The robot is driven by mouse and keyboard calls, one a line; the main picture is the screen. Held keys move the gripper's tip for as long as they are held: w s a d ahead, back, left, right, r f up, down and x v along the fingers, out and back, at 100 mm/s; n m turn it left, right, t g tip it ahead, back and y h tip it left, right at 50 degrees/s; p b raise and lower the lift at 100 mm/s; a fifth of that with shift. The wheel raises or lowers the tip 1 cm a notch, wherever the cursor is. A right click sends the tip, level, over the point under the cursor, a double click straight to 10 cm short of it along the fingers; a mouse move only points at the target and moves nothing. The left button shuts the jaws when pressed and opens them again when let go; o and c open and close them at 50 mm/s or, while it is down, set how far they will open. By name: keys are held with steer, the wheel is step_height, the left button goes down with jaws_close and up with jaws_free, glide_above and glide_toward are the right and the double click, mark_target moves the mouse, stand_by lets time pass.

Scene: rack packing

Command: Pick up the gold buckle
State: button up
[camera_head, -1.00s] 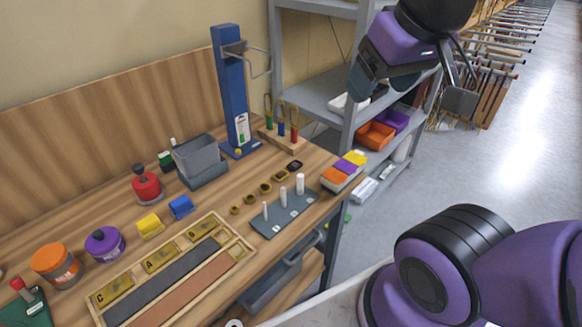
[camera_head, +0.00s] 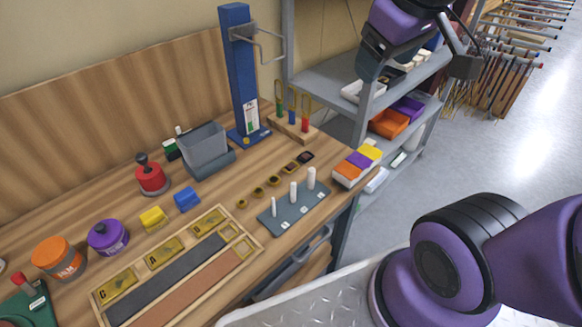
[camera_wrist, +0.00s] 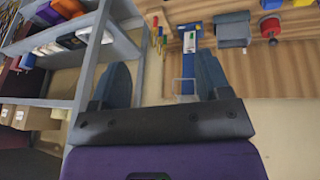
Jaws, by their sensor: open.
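A small square gold-rimmed buckle (camera_head: 291,167) lies flat on the wooden bench, in a row of small parts between the grey peg plate and the blue stand. A darker buckle (camera_head: 306,158) lies just beyond it, and several gold rings (camera_head: 257,194) lie on its near side. My gripper (camera_head: 421,72) is high at the upper right, over the shelf side and well away from the buckle. In the wrist view my gripper (camera_wrist: 163,80) shows two spread fingers with nothing held between them. I cannot make out the gold buckle in the wrist view.
The blue stand (camera_head: 241,85) with its wire arm rises behind the row. A peg plate (camera_head: 293,208) with white pegs stands in front. A wooden rack of coloured tools (camera_head: 293,128) and a box of coloured blocks (camera_head: 357,166) are close by. Grey shelving (camera_head: 335,84) stands right.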

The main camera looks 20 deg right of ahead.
steer(key=w+a+f+n+g, duration=0.1)
steer(key=w+f+n, duration=0.4)
steer(key=w, duration=0.3)
steer(key=n+g, duration=0.4)
steer(key=n, duration=1.1)
glide_above(290, 167)
step_height(290, 167, down, 23)
steer(key=shift+y, duration=0.3)
step_height(290, 167, down, 10)
steer(key=shift+r, duration=0.1)
steer(key=c, duration=1)
